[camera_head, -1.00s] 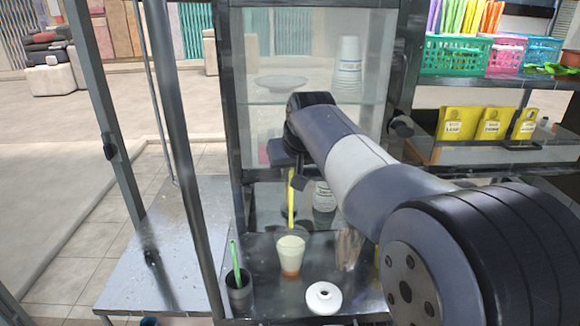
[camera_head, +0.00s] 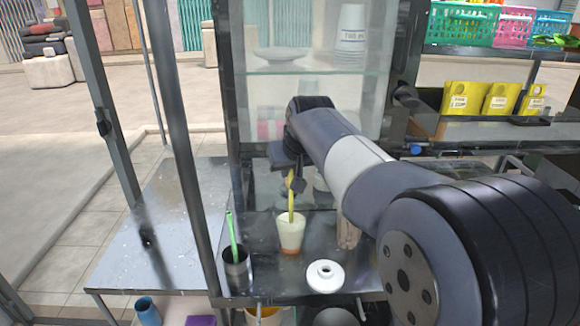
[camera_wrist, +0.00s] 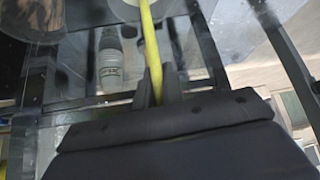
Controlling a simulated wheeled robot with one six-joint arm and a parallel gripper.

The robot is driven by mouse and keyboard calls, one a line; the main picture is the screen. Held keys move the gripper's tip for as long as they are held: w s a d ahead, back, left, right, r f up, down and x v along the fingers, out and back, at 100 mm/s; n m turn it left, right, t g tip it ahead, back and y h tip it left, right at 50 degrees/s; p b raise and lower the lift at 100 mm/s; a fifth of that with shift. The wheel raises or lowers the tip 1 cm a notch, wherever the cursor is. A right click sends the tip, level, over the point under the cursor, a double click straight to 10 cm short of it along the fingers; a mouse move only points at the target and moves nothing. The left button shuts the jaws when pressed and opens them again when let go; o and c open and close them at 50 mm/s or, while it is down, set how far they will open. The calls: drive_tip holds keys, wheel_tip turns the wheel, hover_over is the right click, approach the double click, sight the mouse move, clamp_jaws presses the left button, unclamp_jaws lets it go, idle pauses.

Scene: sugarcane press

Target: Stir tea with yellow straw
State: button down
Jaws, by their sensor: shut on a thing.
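The yellow straw (camera_head: 291,203) is held by my gripper (camera_head: 288,180) and hangs down from it. The straw also shows in the wrist view (camera_wrist: 150,50), rising from between the fingers of my gripper (camera_wrist: 158,88), which are shut on it. The cup of tea (camera_head: 290,236) stands on the dark metal counter, pale above with an orange-brown bottom. In the head view the straw's lower end meets the cup's mouth and appears to be inside it. How deep it reaches cannot be told.
A dark cup (camera_head: 237,272) with a green straw (camera_head: 232,238) stands left of the tea. A white lid-like ring (camera_head: 325,277) lies in front on the right. A bottle (camera_wrist: 110,62) stands behind. A glass cabinet (camera_head: 306,95) rises at the back.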

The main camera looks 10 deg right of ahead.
wheel_tip(320, 180, down, 6)
drive_tip(key=b, duration=0.4)
drive_tip(key=shift+f, duration=0.15)
idle(0.6)
